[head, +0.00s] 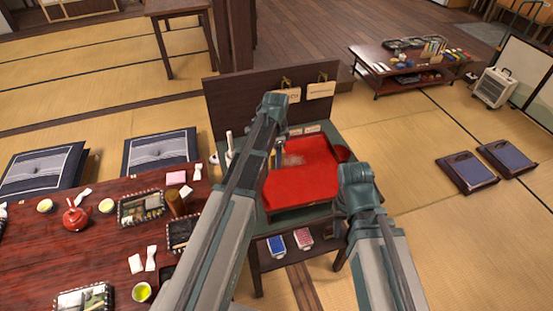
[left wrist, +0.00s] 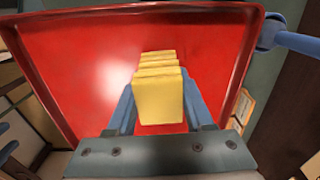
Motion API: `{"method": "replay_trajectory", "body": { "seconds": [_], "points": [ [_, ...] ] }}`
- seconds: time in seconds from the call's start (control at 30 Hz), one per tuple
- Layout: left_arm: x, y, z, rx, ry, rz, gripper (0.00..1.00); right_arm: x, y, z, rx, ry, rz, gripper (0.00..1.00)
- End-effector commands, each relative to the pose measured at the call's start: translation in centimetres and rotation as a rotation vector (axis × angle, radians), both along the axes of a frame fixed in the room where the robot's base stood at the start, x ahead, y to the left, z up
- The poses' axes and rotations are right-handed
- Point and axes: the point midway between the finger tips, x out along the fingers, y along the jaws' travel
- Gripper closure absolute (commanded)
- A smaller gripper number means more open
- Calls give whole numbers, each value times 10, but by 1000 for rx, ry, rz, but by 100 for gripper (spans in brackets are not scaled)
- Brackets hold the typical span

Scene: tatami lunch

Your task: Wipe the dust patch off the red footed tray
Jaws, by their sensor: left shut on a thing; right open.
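The red footed tray (head: 312,183) stands on a small green-topped table. A pale greyish dust patch (head: 294,160) shows on its far left part. My left gripper (head: 279,157) is over the tray's left side, shut on a yellow folded cloth or sponge (left wrist: 158,100). The tray's red surface (left wrist: 80,60) fills the left wrist view behind it. A pale spot there could be dust or glare. I cannot tell whether the yellow thing touches the tray. My right gripper (head: 357,175) is by the tray's right edge, its fingertips hidden.
A dark upright board (head: 235,105) with hanging tags stands behind the tray. A white bottle (head: 229,142) is left of it, and a red round thing (head: 343,153) is at its right. Blue and red packs lie on the lower shelf. A laid dark-red table (head: 110,240) is at left.

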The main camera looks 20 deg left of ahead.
Motion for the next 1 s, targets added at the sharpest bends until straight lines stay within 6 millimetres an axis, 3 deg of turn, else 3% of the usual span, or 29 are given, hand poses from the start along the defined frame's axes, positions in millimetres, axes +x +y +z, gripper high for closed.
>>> {"method": "replay_trajectory", "body": {
  "seconds": [1.0],
  "points": [
    [27,-45,-1,-3,-2,-3,93,0,0,-1,0,0,0,50]
  ]
}}
